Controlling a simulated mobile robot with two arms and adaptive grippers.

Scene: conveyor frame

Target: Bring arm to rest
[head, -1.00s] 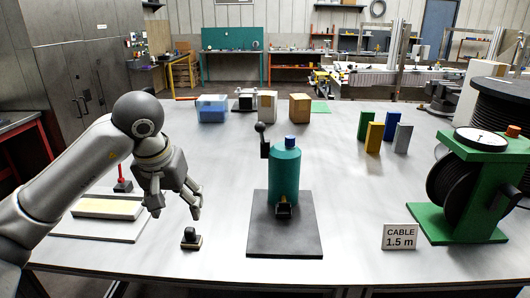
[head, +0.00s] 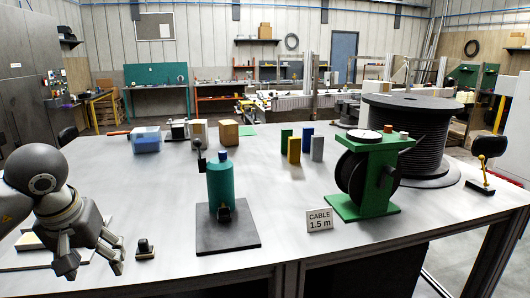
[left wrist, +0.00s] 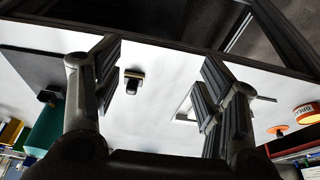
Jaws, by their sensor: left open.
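My left arm comes in at the left edge of the head view. Its gripper (head: 95,262) points down over the table, with the fingers apart and nothing between them. A small black block with a pale band (head: 145,248) stands on the table just right of the gripper. In the left wrist view the spread fingers of the left gripper (left wrist: 160,75) frame the tabletop, and the small black block (left wrist: 133,80) shows between them, farther off. My right gripper is in neither view.
A teal cylinder (head: 221,186) stands on a dark plate at mid-table. A green cable reel stand (head: 378,200), a cable sign (head: 319,220) and a big black spool (head: 410,130) are on the right. Blocks and a blue bin (head: 147,140) stand behind.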

